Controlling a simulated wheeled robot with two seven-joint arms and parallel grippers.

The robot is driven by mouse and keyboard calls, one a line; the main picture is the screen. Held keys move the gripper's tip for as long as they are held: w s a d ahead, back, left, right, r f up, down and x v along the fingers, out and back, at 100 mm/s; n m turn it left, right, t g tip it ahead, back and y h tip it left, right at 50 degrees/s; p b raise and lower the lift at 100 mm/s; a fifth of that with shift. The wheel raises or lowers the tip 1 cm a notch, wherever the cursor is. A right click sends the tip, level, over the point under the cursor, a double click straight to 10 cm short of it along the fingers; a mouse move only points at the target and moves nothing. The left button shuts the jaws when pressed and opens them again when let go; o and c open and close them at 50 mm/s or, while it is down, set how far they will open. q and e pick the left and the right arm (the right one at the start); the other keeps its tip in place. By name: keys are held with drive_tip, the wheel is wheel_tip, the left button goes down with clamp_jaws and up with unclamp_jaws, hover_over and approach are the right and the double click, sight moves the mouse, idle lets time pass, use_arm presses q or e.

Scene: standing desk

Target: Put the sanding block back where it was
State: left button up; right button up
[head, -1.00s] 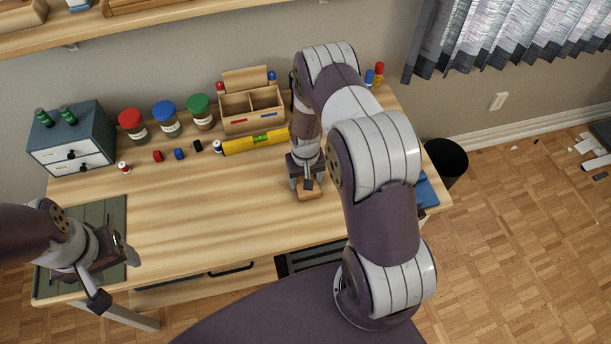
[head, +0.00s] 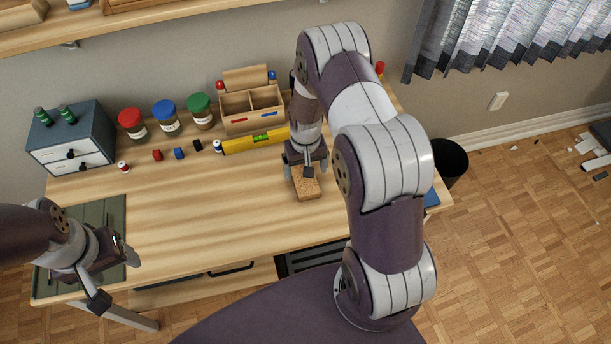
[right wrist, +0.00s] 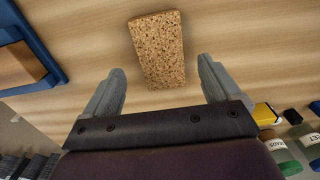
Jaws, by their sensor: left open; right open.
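The sanding block (head: 306,184) is a speckled tan cork block lying on the bare wooden desk top, right of the middle. In the right wrist view the block (right wrist: 157,50) lies ahead of and between my open fingers, with a gap on both sides. My right gripper (right wrist: 161,68) is open and holds nothing. In the head view my right gripper (head: 303,172) is above the far end of the block. My left gripper (head: 112,270) is open and empty, by the desk's front left edge near the green mat (head: 117,215).
A blue tray (right wrist: 55,62) with a brown piece in it lies to the right of the block in the head view. A yellow level (head: 240,145), a wooden caddy (head: 235,125), jars and a small drawer box (head: 70,140) line the back. The desk's middle is clear.

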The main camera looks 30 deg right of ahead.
sight(305, 180)
wheel_tip(305, 180, up, 7)
drive_tip(key=s+a+r+n, duration=0.1)
drive_tip(key=s+a+r, duration=0.3)
drive_tip(key=s+r, duration=0.2)
drive_tip(key=s+a+r+n+t, duration=0.1)
drive_tip(key=s+a+r, duration=0.3)
drive_tip(key=s+r, duration=0.2)
drive_tip(key=shift+s+n, duration=0.4)
drive_tip(key=shift+s, duration=0.2)
drive_tip(key=shift+s+a, duration=0.1)
drive_tip(key=shift+s, duration=0.05)
